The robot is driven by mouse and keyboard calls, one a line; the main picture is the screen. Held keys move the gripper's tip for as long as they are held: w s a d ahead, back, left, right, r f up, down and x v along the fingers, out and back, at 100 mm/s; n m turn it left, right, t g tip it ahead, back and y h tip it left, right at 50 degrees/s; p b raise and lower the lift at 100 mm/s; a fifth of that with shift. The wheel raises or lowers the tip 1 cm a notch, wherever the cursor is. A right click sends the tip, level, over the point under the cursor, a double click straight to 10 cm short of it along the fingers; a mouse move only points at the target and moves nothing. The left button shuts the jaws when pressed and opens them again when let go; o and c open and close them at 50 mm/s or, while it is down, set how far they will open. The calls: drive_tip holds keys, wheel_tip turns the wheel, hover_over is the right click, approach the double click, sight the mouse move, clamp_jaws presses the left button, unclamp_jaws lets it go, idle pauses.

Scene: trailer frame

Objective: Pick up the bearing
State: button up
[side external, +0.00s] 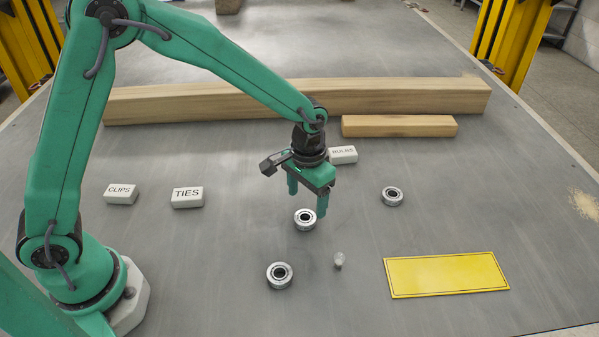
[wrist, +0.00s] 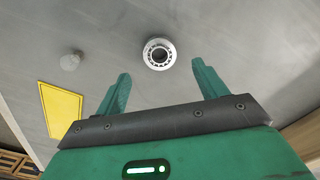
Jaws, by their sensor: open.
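Three metal ring bearings lie flat on the grey table in the side view: one near my gripper (side external: 297,221), one at the front (side external: 272,278) and one to the right (side external: 392,189). My gripper (side external: 307,205) is open and empty, pointing down above the table. Its fingers stand just above and around the near bearing's place in the side view, with a gap below them. In the wrist view a single bearing (wrist: 158,42) shows whole, between the lines of the two fingers (wrist: 161,71) and slightly beyond their tips.
White blocks labelled CLIPS (side external: 121,194), TIES (side external: 187,197) and another (side external: 343,155) stand around. Wooden beams (side external: 200,103) cross behind.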

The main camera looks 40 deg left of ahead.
sight(305, 212)
drive_tip(key=shift+f, duration=0.1)
drive_tip(key=shift+s+f, duration=0.2)
drive_tip(key=shift+f, duration=2.3)
drive_tip(key=c, duration=1.1)
drive_tip(key=shift+r, duration=0.1)
drive_tip(key=shift+c, duration=0.2)
drive_tip(key=shift+r, duration=0.75)
wheel_tip(305, 212, up, 2)
drive_tip(key=shift+r, duration=0.15)
drive_tip(key=s+d+r, duration=0.7)
drive_tip(key=s, duration=0.2)
drive_tip(key=shift+d, duration=0.2)
